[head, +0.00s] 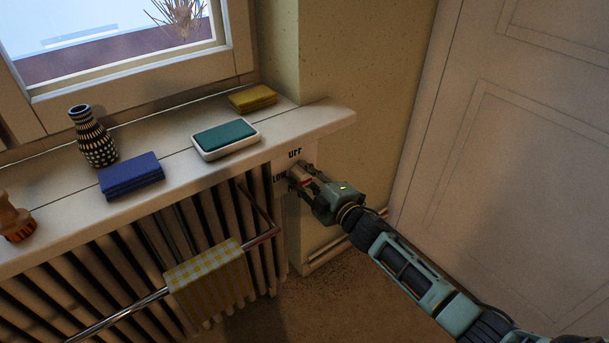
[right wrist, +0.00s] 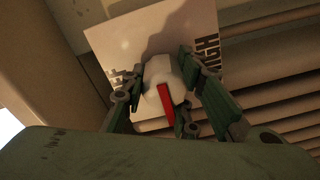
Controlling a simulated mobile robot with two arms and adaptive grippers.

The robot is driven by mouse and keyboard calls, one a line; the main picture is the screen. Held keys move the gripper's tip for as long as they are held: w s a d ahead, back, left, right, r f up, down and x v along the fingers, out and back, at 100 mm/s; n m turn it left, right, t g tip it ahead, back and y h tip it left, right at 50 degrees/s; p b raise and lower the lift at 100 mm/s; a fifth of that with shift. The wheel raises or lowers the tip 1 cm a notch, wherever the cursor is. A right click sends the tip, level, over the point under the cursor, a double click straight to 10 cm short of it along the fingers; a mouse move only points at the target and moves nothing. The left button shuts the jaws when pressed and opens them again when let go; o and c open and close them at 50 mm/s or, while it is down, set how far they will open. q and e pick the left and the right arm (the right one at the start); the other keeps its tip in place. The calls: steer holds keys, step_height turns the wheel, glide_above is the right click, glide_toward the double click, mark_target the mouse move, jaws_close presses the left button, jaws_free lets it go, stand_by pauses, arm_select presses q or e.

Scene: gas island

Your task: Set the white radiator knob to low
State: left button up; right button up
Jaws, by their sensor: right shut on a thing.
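The white radiator knob (right wrist: 158,74) has a red pointer (right wrist: 166,104) and sits on a pale label plate (right wrist: 190,35). In the right wrist view the pointer points down the picture, slightly to the right. The letters at the plate's right edge look like HIGH; those at its left are partly hidden. In the head view the plate reads OFF at the top and LOW at the left. My right gripper (head: 301,178) is at the plate, its fingers on both sides of the knob, shut on it. It hides most of the knob in the head view. My left gripper is not in view.
The window sill (head: 60,226) above the radiator holds a patterned vase (head: 93,138), a blue stack (head: 131,176), a teal sponge in a dish (head: 225,139) and a yellow stack (head: 252,98). A checked cloth (head: 211,285) hangs on a rail. A door (head: 510,140) stands at right.

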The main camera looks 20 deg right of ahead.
steer(key=shift+w+d+r, duration=0.1)
steer(key=shift+d+r, duration=0.1)
steer(key=shift+d, duration=0.05)
steer(key=o, duration=1)
steer(key=shift+o, duration=0.5)
steer(key=shift+f, duration=0.1)
steer(key=shift+s+d+f, duration=0.1)
steer(key=shift+s, duration=0.5)
steer(key=v, duration=1.1)
